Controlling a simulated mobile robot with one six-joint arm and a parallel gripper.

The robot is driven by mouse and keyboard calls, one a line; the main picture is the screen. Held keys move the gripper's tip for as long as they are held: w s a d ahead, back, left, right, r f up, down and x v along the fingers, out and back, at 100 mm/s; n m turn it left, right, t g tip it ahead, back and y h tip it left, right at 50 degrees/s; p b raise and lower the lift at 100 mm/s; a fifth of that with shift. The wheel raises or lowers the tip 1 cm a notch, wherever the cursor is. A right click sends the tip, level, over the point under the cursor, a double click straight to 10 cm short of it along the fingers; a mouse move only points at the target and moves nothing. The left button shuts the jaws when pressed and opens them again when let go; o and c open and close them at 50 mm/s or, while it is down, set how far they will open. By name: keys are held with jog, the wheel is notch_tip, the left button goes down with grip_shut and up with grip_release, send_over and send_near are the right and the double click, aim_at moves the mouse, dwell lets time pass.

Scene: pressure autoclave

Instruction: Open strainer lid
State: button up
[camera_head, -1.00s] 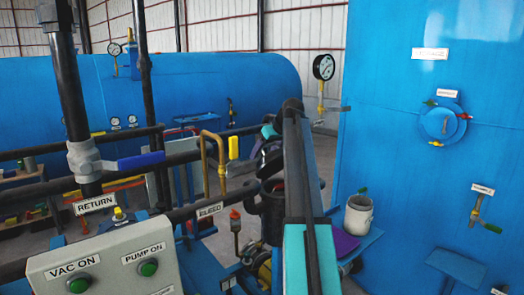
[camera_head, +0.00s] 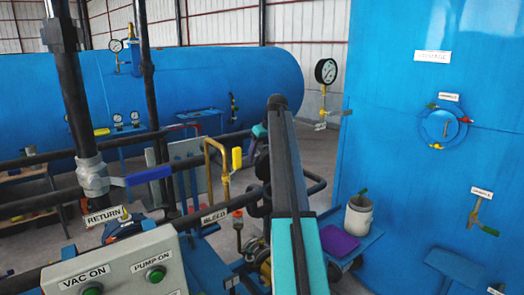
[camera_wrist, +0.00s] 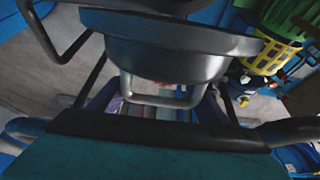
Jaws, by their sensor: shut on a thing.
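The strainer lid (camera_wrist: 180,45) is a dark grey round piece that fills the upper middle of the wrist view. A silver U-shaped handle (camera_wrist: 160,101) shows below it. My gripper (camera_wrist: 160,112) is shut on the handle; the fingers are partly hidden behind the dark bar of my wrist. Only dark rounded parts of the strainer (camera_head: 261,166) show left of my arm, so I cannot tell the lid's tilt there.
Black pipes and a brass bleed pipe (camera_head: 216,160) with a yellow handle stand left of my arm. The control box (camera_head: 125,265) is at the lower left. A white bucket (camera_head: 358,217) and purple pad (camera_head: 338,241) lie right. A yellow perforated piece (camera_wrist: 270,55) shows in the wrist view.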

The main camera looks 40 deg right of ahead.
jog(key=shift+s+f, duration=0.1)
jog(key=shift+f, duration=0.35)
jog(key=o, duration=1.2)
jog(key=shift+o, duration=0.2)
jog(key=shift+w+f, duration=0.1)
jog(key=shift+w, duration=0.1)
jog(key=p+v, duration=0.2)
jog(key=v, duration=1.2)
jog(key=shift+w, duration=0.15)
